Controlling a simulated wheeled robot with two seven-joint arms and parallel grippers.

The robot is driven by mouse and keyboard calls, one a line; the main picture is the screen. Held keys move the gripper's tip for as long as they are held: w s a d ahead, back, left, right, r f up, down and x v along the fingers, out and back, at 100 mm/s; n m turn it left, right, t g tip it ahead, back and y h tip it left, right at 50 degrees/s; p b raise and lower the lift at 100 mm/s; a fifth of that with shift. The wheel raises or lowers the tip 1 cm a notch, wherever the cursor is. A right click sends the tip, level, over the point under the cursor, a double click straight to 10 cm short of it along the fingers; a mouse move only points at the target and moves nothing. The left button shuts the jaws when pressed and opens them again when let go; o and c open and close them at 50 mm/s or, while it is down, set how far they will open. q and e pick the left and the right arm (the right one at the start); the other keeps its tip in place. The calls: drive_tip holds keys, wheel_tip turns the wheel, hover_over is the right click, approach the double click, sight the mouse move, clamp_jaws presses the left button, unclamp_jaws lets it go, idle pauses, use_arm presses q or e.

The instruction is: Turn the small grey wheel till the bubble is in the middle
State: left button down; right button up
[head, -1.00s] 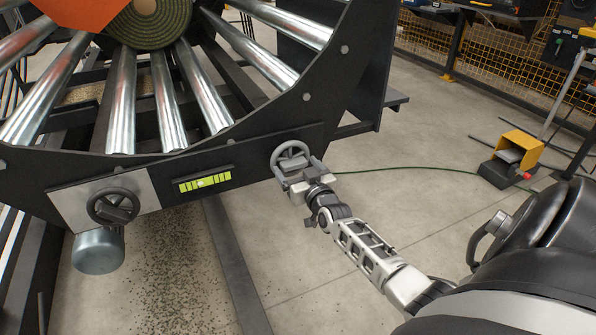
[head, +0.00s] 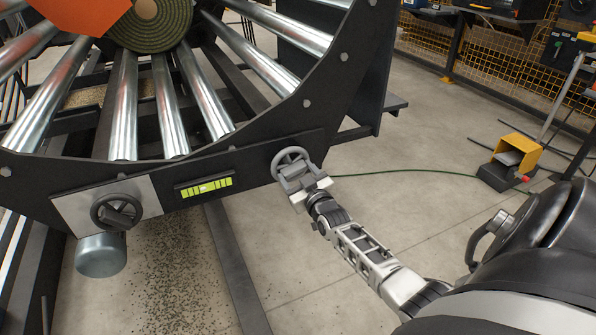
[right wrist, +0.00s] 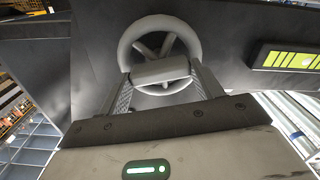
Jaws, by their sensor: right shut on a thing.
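The small grey wheel (head: 291,157) is on the right of the machine's dark front plate. My right gripper (head: 293,171) is shut on the wheel's grip bar (right wrist: 160,71), with one finger on each side of it. The rest of the wheel's rim (right wrist: 160,22) shows above the bar in the right wrist view. The yellow-green level vial (head: 218,184) is on the plate to the left of the wheel. Its pale bubble (head: 203,188) looks near the middle, perhaps slightly left; it is too small to be exact. My left gripper is not in view.
A larger dark handwheel (head: 117,211) sits on a light plate further left. Steel rollers (head: 205,95) and a turf roll (head: 158,22) are above. A yellow pedal box (head: 517,150) with a green cable stands on the floor at right.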

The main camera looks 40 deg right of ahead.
drive_tip(key=shift+n+p, duration=0.35)
drive_tip(key=shift+n, duration=1.35)
drive_tip(key=shift+a+n+p, duration=0.1)
drive_tip(key=shift+n+p, duration=0.3)
drive_tip(key=shift+n, duration=0.2)
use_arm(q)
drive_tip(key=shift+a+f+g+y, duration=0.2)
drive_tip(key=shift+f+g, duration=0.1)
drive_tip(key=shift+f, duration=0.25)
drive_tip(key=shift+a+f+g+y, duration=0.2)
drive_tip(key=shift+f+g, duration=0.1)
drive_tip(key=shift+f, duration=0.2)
use_arm(e)
drive_tip(key=shift+n, duration=0.6)
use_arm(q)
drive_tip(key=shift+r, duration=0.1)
use_arm(e)
drive_tip(key=shift+f, duration=0.1)
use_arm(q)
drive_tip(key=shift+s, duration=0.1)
use_arm(e)
drive_tip(key=o, duration=1)
drive_tip(key=shift+s, duration=0.1)
